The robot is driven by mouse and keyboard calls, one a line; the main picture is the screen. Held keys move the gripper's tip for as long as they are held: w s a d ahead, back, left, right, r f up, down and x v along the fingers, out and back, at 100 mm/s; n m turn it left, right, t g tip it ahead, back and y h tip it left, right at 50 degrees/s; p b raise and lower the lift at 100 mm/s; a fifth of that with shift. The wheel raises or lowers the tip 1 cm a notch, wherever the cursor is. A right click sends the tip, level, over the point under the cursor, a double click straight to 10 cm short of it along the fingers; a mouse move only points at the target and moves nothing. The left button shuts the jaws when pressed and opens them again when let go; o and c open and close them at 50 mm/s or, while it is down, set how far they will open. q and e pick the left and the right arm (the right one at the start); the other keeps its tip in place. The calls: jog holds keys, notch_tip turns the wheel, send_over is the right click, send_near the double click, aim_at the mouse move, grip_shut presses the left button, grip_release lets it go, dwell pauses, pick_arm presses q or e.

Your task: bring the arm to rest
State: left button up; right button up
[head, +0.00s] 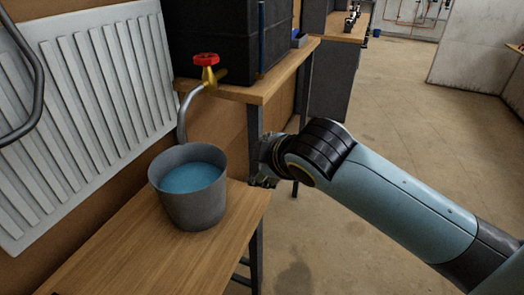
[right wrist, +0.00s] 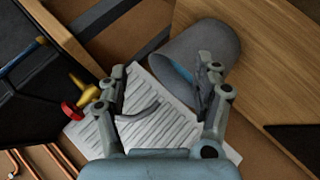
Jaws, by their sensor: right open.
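My right arm comes in from the right in the head view and reaches to the bench edge. My right gripper (right wrist: 160,88) is open and empty in the right wrist view, its two fingers wide apart. In the head view the gripper (head: 263,172) is mostly hidden behind its own wrist, just right of the bucket. The grey bucket (head: 192,205) stands upright on the wooden bench and holds blue water (head: 191,178). It also shows in the right wrist view (right wrist: 222,38), beyond the right finger. My left gripper is not in view.
A red-handled brass tap (head: 206,60) with a curved spout is above the bucket, by a black tank (head: 222,40) on a shelf (head: 270,86). A white radiator (head: 90,110) is on the left. The wooden bench (head: 125,250) is clear in front. Open floor (head: 400,130) lies right.

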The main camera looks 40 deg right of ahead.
jog(key=s+f+m+g+b, duration=0.15)
jog(key=s+f+b, duration=0.25)
jog(key=f, duration=0.9)
jog(key=s+f+g+y+b, duration=0.1)
jog(key=s+f+g+b, duration=0.2)
jog(key=f, duration=1)
jog(key=s+f+g+b, duration=0.1)
jog(key=s+f+b, duration=0.35)
jog(key=f, duration=0.75)
jog(key=s+a+f+m+g+y+b, duration=0.1)
jog(key=s+a+f+m+g+b, duration=0.2)
jog(key=s+f, duration=1.9)
jog(key=s+m+b, duration=0.2)
jog(key=s+m, duration=0.1)
jog(key=s, duration=0.1)
jog(key=shift+f+y, duration=0.15)
jog(key=shift+y, duration=0.25)
jog(key=shift+w, duration=0.15)
